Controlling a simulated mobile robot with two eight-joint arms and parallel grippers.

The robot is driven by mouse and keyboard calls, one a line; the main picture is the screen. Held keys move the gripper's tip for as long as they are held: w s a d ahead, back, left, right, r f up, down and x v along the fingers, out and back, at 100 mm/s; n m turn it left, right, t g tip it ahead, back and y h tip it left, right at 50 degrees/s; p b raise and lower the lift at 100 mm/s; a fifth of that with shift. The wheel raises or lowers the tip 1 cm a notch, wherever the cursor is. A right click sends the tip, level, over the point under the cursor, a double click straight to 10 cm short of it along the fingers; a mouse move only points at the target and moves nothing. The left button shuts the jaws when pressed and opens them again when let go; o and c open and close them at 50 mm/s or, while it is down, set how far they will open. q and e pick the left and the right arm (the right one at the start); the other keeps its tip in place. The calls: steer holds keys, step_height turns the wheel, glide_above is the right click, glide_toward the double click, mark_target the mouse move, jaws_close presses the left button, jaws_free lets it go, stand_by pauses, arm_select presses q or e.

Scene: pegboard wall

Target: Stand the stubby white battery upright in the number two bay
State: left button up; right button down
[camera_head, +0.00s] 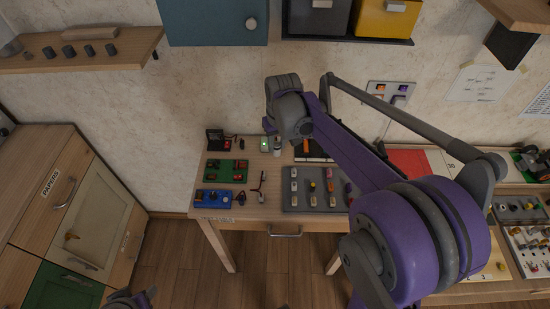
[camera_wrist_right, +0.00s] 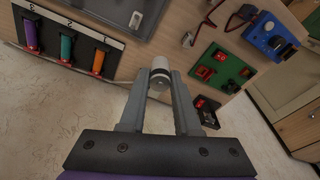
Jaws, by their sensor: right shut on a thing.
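The stubby white battery (camera_wrist_right: 159,77) is held between the fingertips of my right gripper (camera_wrist_right: 160,87), which is shut on it. In the head view, the battery (camera_head: 277,150) shows below the right wrist, over the back of the table. The bay rack (camera_wrist_right: 66,52) has bays marked 1, 2 and 3, in the wrist view at upper left. The number two bay (camera_wrist_right: 67,49) shows a teal strip or cylinder; I cannot tell which. The battery is apart from the rack. A dark part at the bottom of the head view seems to be my left gripper (camera_head: 131,300); its jaws are unclear.
A grey tray (camera_head: 315,202) with several small cells lies at the table front. A green board (camera_head: 226,170), a blue device (camera_head: 218,199) and a small black box (camera_head: 215,140) stand to the left. My right arm hides part of the table.

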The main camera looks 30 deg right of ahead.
mark_target(278, 156)
steer(key=f, duration=0.6)
steer(key=shift+s, duration=0.2)
steer(key=shift+f+b, duration=0.3)
steer(key=shift+f, duration=1.6)
steer(key=shift+w+f, duration=0.1)
steer(key=shift+f, duration=0.05)
steer(key=c, duration=0.6)
jaws_free()
